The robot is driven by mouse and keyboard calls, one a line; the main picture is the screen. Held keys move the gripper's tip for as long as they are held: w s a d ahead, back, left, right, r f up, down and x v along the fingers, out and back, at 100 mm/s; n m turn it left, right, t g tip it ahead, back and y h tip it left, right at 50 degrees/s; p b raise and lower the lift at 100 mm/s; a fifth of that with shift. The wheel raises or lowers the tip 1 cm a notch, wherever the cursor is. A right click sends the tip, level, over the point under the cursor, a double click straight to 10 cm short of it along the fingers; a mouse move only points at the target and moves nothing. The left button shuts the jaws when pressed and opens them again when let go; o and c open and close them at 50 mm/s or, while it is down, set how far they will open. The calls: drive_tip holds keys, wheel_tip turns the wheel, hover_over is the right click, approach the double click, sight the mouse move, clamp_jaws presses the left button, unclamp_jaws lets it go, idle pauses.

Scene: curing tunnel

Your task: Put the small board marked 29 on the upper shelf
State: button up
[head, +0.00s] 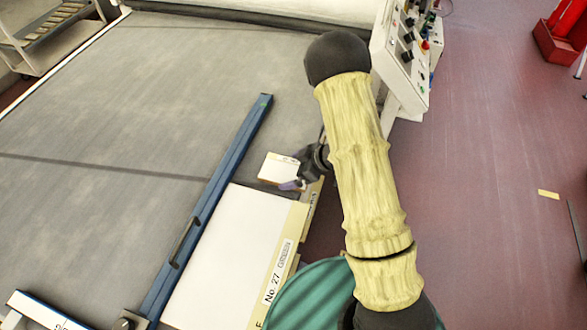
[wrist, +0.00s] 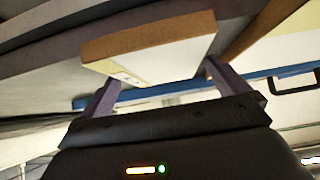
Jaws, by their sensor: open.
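A small white board (head: 281,168) with a tan edge lies on the grey bed in the head view, just beyond the large board. In the wrist view the small board (wrist: 165,60) spans the space between my finger ends. A label shows on its near edge, but its number cannot be read. My gripper (head: 292,184) is at the near right edge of the small board in the head view. In the wrist view its purple fingers (wrist: 160,76) are apart, one toward each end of the board. Contact cannot be told.
A large board (head: 225,262) marked No. 27 lies beside a long blue bar (head: 205,205) on the grey bed (head: 110,110). A slatted rack (head: 45,35) stands at the top left. A control panel (head: 402,50) stands beyond my arm.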

drive_tip(key=v, duration=1.1)
drive_tip(key=shift+s+d+r, duration=0.15)
drive_tip(key=shift+d+r, duration=0.1)
drive_tip(key=shift+d, duration=0.05)
drive_tip(key=d+r+m+t+h, duration=0.4)
drive_tip(key=d+r+m+h, duration=0.3)
drive_tip(key=r+m+h, duration=0.1)
drive_tip(key=s+a+r+m+g, duration=0.1)
drive_tip(key=s+m+g, duration=0.3)
drive_tip(key=s, duration=0.9)
drive_tip(key=shift+a+r+m, duration=0.35)
drive_tip(key=shift+a+m, duration=0.15)
drive_tip(key=shift+m, duration=0.5)
